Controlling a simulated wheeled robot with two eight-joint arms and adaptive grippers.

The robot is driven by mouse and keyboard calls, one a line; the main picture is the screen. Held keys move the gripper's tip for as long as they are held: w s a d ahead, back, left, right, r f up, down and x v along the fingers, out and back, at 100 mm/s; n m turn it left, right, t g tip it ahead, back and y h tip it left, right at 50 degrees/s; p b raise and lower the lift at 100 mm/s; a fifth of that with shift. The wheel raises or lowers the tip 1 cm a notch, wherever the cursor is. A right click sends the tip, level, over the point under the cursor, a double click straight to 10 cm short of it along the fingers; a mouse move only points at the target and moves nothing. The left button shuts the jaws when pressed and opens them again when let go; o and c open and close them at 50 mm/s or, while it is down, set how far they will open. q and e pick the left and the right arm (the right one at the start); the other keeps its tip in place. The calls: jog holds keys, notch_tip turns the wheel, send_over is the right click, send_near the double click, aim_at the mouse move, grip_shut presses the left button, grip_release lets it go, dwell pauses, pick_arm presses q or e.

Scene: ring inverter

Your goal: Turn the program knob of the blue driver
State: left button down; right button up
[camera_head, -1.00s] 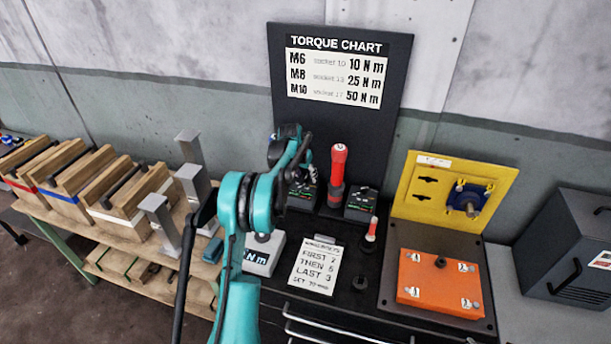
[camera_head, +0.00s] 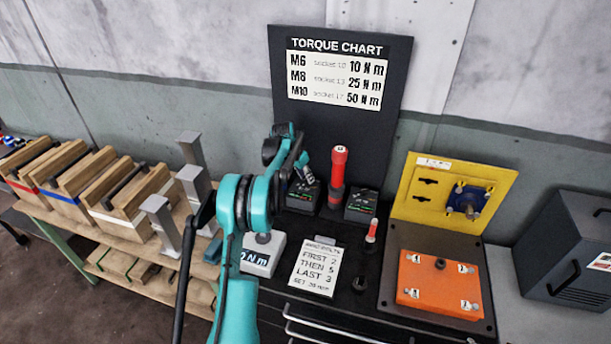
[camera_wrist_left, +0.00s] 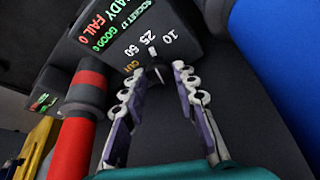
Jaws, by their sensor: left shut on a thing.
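My left gripper (camera_head: 306,178) reaches over a black controller box (camera_head: 302,197) left of the red driver. In the left wrist view the gripper (camera_wrist_left: 156,72) has its two fingers on either side of a small dark program knob (camera_wrist_left: 157,74) and is shut on it. The knob sits on the face of the controller box (camera_wrist_left: 125,30), with marks 10, 25, 50 and a partly hidden word around it. Lit text on the box reads READY, FAIL 0, GOOD 0 and a socket line. A large blue cylinder, probably the blue driver (camera_wrist_left: 275,60), stands close by on the right.
The red driver (camera_head: 338,165) stands upright beside the box, also close in the left wrist view (camera_wrist_left: 75,135). A second controller box (camera_head: 360,205) is right of it. A torque chart (camera_head: 335,75) rises behind. An orange plate (camera_head: 438,285) lies at the right.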

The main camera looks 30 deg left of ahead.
pick_arm(q)
jog(key=c, duration=1.2)
grip_release()
jog(key=v, duration=1.2)
jog(key=shift+s, duration=0.1)
jog(key=shift+a, duration=0.1)
